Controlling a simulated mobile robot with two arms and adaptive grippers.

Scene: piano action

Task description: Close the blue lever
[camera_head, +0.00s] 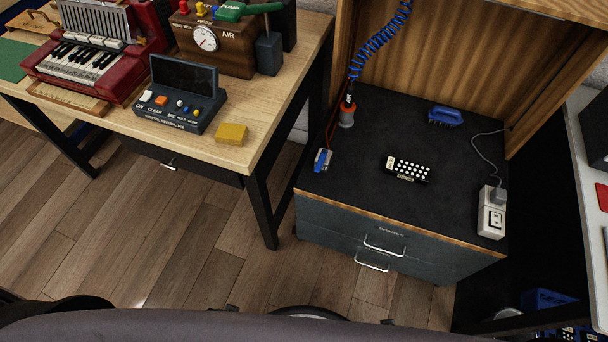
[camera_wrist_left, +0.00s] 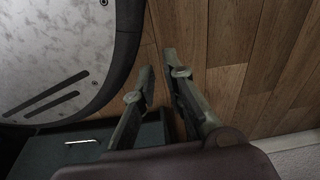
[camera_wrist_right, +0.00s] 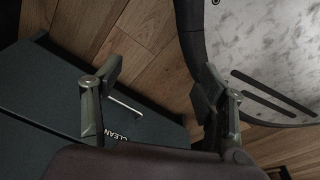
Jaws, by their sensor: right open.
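A small blue lever (camera_head: 322,157) on a pale fitting sits at the left edge of the dark cabinet top (camera_head: 360,180) in the head view. A thin red line runs up from it towards the grey and orange nozzle. It is too small to tell its exact position. Neither gripper shows in the head view. My left gripper (camera_wrist_left: 160,62) is partly open and empty above the wooden floor in the left wrist view. My right gripper (camera_wrist_right: 165,78) is wide open and empty in the right wrist view, with a drawer handle beyond. Neither wrist view shows the lever.
A nozzle (camera_head: 347,112) with a coiled blue hose stands behind the lever. A blue brush (camera_head: 445,116), a black dotted block (camera_head: 408,168) and a white socket box (camera_head: 491,212) share the cabinet top. A wooden table (camera_head: 255,155) with several devices stands left, across a gap.

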